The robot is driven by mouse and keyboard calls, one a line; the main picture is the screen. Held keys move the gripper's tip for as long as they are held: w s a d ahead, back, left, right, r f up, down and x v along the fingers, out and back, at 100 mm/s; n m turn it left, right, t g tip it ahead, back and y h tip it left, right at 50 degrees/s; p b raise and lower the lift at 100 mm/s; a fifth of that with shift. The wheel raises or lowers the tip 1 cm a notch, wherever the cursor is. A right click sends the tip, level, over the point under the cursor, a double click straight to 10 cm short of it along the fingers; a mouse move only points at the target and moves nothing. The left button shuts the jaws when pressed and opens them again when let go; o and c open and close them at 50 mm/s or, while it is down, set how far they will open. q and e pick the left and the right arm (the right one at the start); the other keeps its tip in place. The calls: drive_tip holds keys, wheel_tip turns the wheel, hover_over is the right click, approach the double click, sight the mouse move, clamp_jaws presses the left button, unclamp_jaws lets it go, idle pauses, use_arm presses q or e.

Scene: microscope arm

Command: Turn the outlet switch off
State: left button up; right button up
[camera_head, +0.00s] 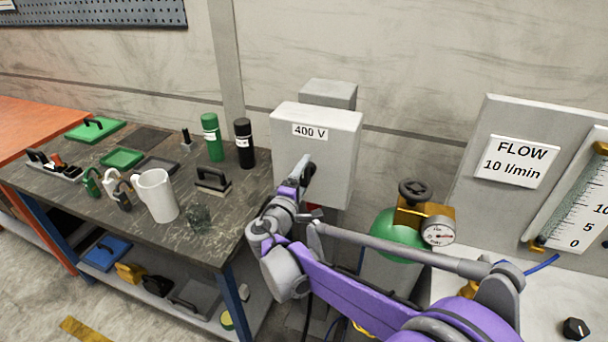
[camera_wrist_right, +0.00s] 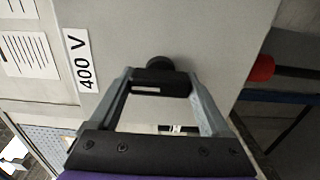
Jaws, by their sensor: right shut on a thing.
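The outlet box (camera_head: 338,135) is a light grey cabinet on the wall with a "400 V" label (camera_head: 310,131); it also fills much of the wrist view (camera_wrist_right: 210,30). A black rotary switch handle (camera_wrist_right: 160,80) stands out from its front face. My right gripper (camera_head: 304,168) is at the front of the box, below the label in the head view. In the wrist view its two grey fingers (camera_wrist_right: 161,84) are on either side of the black handle, shut on it. In the head view the gripper hides the switch. My left gripper is not in view.
A workbench (camera_head: 215,235) at the left holds a white jug (camera_head: 157,195), a green bottle (camera_head: 212,138) and a black bottle (camera_head: 244,144). A green gas cylinder (camera_head: 395,236) with a gauge (camera_head: 438,231) stands right of the box. A flow panel (camera_head: 514,160) is farther right.

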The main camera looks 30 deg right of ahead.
idle(0.5)
drive_tip(key=o, duration=1.2)
drive_tip(key=shift+s+a, duration=0.1)
drive_tip(key=v, duration=1)
drive_tip(key=shift+s+a, duration=0.2)
drive_tip(key=shift+s, duration=0.05)
